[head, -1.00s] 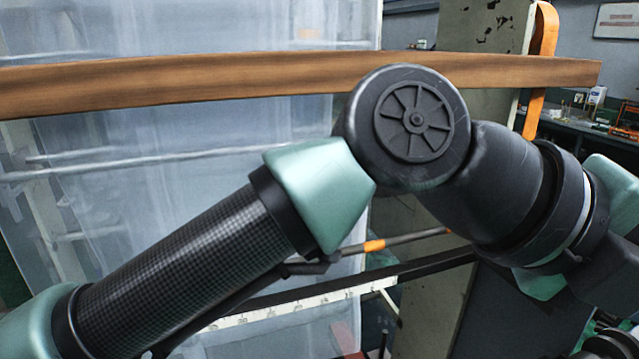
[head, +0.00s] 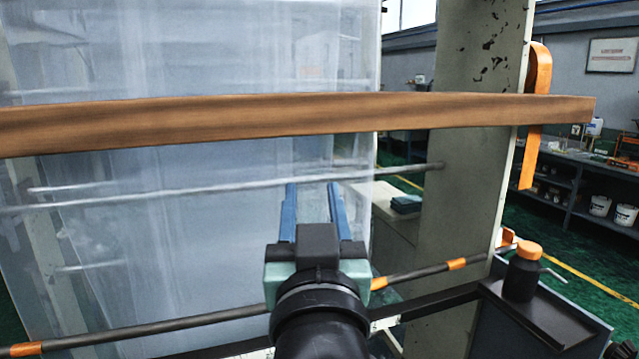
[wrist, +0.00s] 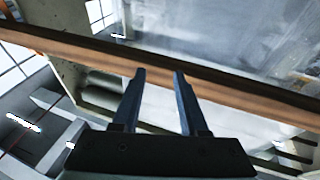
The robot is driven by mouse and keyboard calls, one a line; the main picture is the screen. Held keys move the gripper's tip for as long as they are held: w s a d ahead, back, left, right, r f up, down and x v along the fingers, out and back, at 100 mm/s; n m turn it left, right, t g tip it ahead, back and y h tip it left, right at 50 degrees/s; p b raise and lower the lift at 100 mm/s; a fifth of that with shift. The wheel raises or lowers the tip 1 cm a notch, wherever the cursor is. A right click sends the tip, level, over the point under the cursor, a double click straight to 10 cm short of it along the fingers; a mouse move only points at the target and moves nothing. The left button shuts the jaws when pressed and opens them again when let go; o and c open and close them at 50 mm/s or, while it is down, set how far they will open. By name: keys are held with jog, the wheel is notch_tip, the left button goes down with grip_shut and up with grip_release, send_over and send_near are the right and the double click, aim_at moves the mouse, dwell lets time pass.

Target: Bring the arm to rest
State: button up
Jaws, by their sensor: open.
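My gripper (head: 313,190) shows in the lower middle of the head view, its two blue fingers parallel and pointing away from me toward the film. The fingers stand apart with nothing between them. They lie below the long wooden bar (head: 270,118) in the picture. In the wrist view my gripper (wrist: 160,74) is also open and empty, with the wooden bar (wrist: 235,90) crossing beyond the fingertips. Whether the fingers touch the film cannot be told.
A translucent film sheet (head: 220,70) hangs behind the bar. A thin rod with orange bands (head: 420,272) crosses low. A black bottle with an orange cap (head: 522,275) stands on a dark tray at right. An orange strap (head: 533,120) hangs by the pale post (head: 465,200).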

notch_tip(320, 180, down, 9)
jog(key=g, duration=0.3)
jog(key=s+r+t, duration=0.4)
jog(key=s+r, duration=0.2)
jog(key=r, duration=0.6)
jog(key=s+r+t, duration=0.5)
jog(key=s+r, duration=0.2)
jog(key=r, duration=0.5)
jog(key=shift+s+m+h, duration=0.3)
jog(key=shift+h, duration=0.1)
